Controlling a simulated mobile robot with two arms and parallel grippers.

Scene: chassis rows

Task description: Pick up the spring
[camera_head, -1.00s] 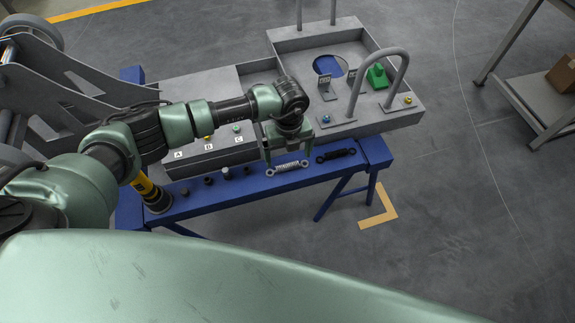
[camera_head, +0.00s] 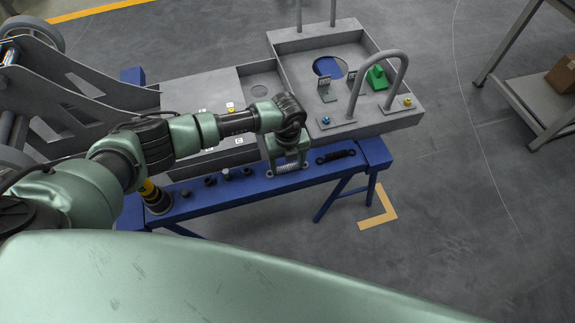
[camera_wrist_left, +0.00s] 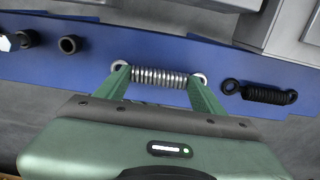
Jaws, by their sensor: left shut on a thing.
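A silver coil spring (camera_head: 288,168) with a ring at each end lies along the blue bench (camera_head: 240,187). It also shows in the left wrist view (camera_wrist_left: 158,77), between the two green fingers. My left gripper (camera_head: 287,165) is down at the spring and shut on it, one finger near each end; in the wrist view the gripper (camera_wrist_left: 160,85) spans the coil lengthwise. I cannot tell whether the spring is clear of the bench. A black spring (camera_head: 336,156) lies to the right, apart from the gripper; it shows in the wrist view too (camera_wrist_left: 260,94). My right gripper is not in view.
Several small dark bushings (camera_head: 210,180) and a yellow and black cylinder (camera_head: 156,198) stand left on the bench. Behind is a grey chassis tray (camera_head: 385,124) with upright hoops and a green part (camera_head: 376,78). A cart with a box (camera_head: 562,75) stands far right.

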